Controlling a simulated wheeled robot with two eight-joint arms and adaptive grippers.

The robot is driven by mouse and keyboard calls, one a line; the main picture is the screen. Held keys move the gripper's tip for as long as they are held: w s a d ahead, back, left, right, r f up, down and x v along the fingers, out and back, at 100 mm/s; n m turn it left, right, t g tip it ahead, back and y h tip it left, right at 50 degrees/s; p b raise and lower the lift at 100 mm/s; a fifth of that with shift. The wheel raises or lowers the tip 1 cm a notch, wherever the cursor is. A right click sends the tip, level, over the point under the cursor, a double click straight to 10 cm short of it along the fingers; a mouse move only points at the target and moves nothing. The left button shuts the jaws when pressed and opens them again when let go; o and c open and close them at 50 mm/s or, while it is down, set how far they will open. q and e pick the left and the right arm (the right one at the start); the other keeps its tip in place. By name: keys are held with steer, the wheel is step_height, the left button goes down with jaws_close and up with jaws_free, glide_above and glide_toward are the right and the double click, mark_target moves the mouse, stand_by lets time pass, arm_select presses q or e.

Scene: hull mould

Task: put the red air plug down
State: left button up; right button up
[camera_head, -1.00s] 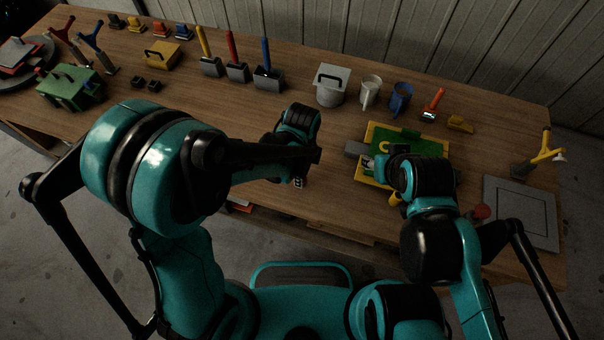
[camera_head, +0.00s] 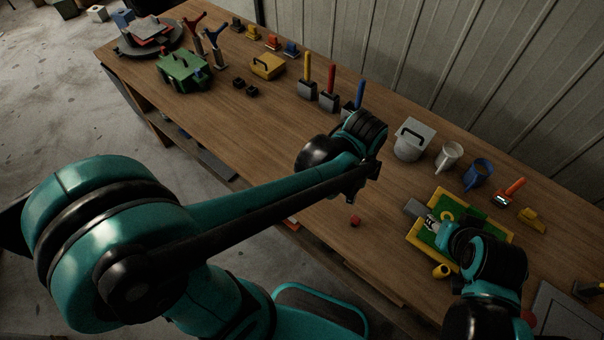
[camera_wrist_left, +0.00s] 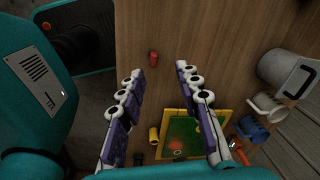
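The red air plug (camera_head: 355,221) lies on the bare wooden table top, between my left arm and the table's front edge. It also shows in the left wrist view (camera_wrist_left: 153,57), beyond the fingertips and apart from them. My left gripper (camera_wrist_left: 158,74) is open, with its two rows of fingers spread and nothing between them. In the head view my left forearm hides most of that gripper. My right gripper (camera_head: 432,226) is low over the left part of the yellow-edged green mould (camera_head: 412,238); its fingers are mostly hidden by my right arm.
A yellow plug (camera_head: 441,271) stands in front of the mould. Scrapers, a yellow box (camera_head: 267,66) and a green box (camera_head: 183,72) are further left. Wood around the red plug is clear.

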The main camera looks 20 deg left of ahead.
arm_select(q)
steer(key=s+a+r+n+t, duration=0.2)
steer(key=a+r+n+t, duration=0.1)
steer(key=a+n, duration=0.4)
steer(key=s+a+r+n+t, duration=0.3)
steer(key=a+n, duration=0.4)
steer(key=n, duration=0.3)
steer(key=shift+s+a+r+n, duration=0.15)
steer(key=shift+s+r+n, duration=0.05)
steer(key=shift+r+n, duration=0.1)
step_height(320, 180, down, 3)
steer(key=b, duration=0.2)
steer(key=shift+r+b, duration=0.1)
steer(key=shift+b, duration=0.2)
